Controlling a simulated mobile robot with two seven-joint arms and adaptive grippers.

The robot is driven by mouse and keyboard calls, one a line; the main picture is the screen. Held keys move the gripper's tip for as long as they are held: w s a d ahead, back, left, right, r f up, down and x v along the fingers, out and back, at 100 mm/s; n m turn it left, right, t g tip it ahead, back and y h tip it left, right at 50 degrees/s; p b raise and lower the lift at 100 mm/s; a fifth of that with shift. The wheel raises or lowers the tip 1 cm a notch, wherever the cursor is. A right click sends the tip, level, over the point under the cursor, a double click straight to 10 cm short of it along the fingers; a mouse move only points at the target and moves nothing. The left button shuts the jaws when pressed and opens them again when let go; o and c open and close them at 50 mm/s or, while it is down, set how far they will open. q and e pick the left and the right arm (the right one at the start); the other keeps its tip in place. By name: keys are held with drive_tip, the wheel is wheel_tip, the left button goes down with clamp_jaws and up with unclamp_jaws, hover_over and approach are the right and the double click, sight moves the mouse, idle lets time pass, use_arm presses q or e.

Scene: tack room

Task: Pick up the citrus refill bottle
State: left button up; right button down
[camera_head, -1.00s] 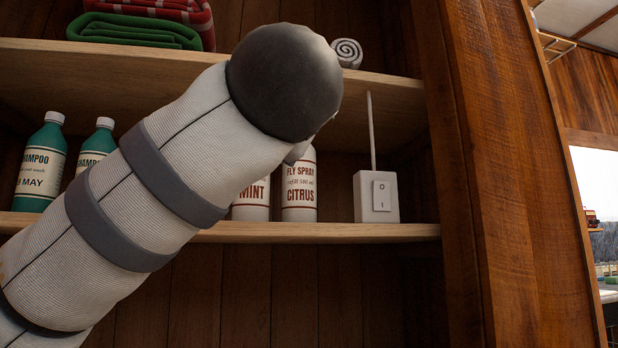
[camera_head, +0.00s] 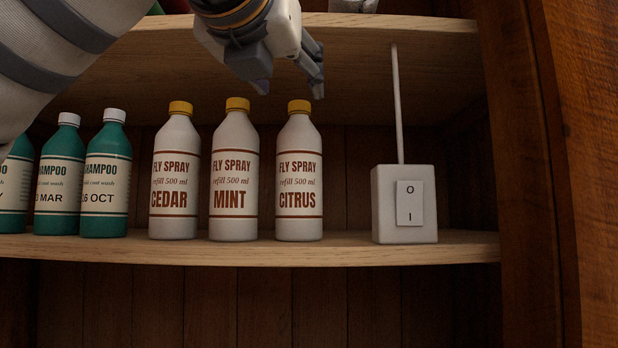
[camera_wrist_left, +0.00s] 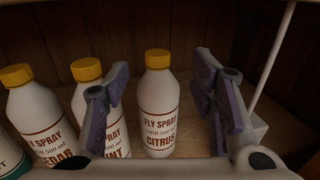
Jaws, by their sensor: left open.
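The citrus refill bottle (camera_head: 299,180) is white with a yellow cap and a "FLY SPRAY CITRUS" label. It stands upright on the shelf, rightmost of three similar bottles. My left gripper (camera_head: 290,85) is open and empty, in front of and above the bottle caps in the head view. In the left wrist view, the citrus bottle (camera_wrist_left: 158,110) stands beyond and between the two open fingers (camera_wrist_left: 162,100), and neither finger visibly touches it. The left finger partly covers the mint bottle there. My right gripper is not in view.
The mint bottle (camera_head: 234,175) and cedar bottle (camera_head: 175,175) stand close on the left, then several green shampoo bottles (camera_head: 106,180). A white switch box (camera_head: 404,205) with a thin upright rod (camera_head: 397,105) stands on the right. An upper shelf (camera_head: 340,50) lies above.

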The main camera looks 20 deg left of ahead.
sight(296, 101)
use_arm(q)
drive_tip(key=w, duration=0.4)
drive_tip(key=w+f+b, duration=0.1)
drive_tip(key=w, duration=0.1)
drive_tip(key=shift+a, duration=0.35)
drive_tip(key=shift+w+r, duration=0.2)
drive_tip(key=shift+w, duration=0.35)
drive_tip(key=shift+s, duration=0.15)
drive_tip(key=shift+c, duration=1.1)
clamp_jaws()
